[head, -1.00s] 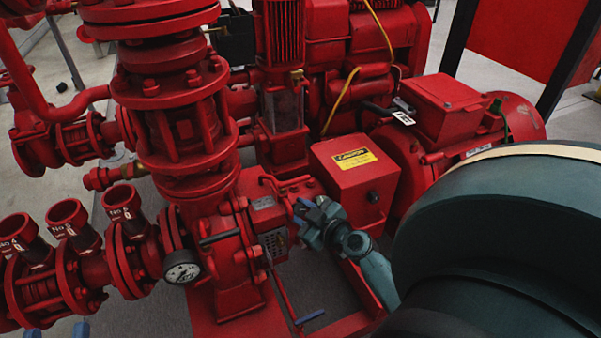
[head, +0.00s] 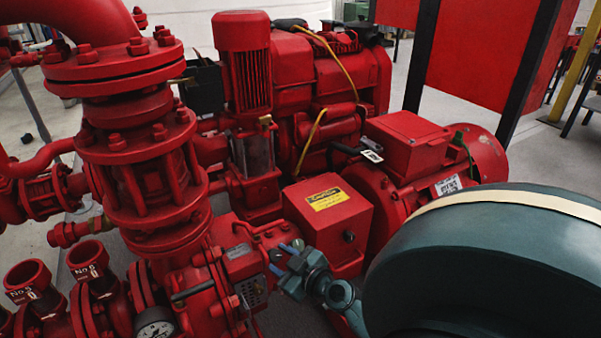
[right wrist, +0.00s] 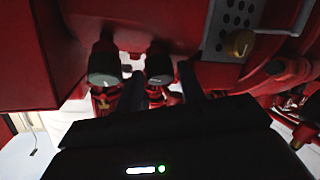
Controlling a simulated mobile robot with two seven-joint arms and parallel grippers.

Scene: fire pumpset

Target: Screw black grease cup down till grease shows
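In the right wrist view two black cups with grey-green ends hang side by side from the red pump body, a left black grease cup (right wrist: 104,65) and a right black grease cup (right wrist: 159,64). My right gripper (right wrist: 162,88) has its two dark fingers apart, one on each side of the right cup. I cannot tell whether they touch it. In the head view my right gripper (head: 281,260) is at the side of the red pump, by the perforated plate. The cups cannot be made out there. No grease can be made out. My left gripper is not in view.
A brass knob (right wrist: 240,43) sits on the perforated plate near the cups. A red box with a yellow label (head: 328,215) stands close behind my right gripper. A pressure gauge (head: 156,328) and a red motor (head: 432,165) flank the area.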

